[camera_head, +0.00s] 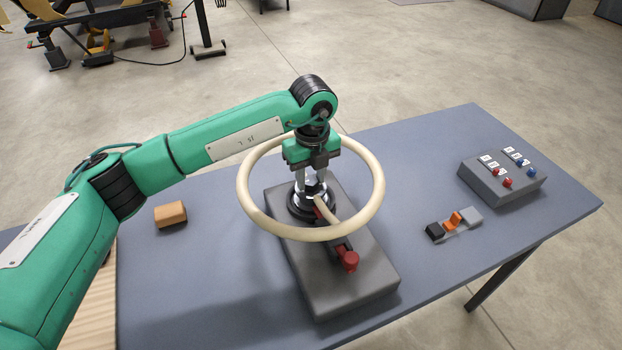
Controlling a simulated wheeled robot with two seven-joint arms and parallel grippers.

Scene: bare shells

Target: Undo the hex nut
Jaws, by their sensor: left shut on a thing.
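My left gripper (315,184) points straight down over the middle of a cream ring-shaped wheel (256,220). Its fingers are shut on the hex nut at the wheel's hub, and they hide most of the nut. A dark round collar sits around the hub, just below the fingertips. The wheel stands above a grey block-shaped base (345,288) on the table. A red knob (348,261) sits on a dark part at the front of the base, below the wheel's rim. My right gripper is not in view.
On the blue-grey table (210,265) lie a tan block (171,214) at left and a small black, orange and grey piece (455,221) at right. A grey switch box (503,177) stands at the far right. The table is clear between these and the base.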

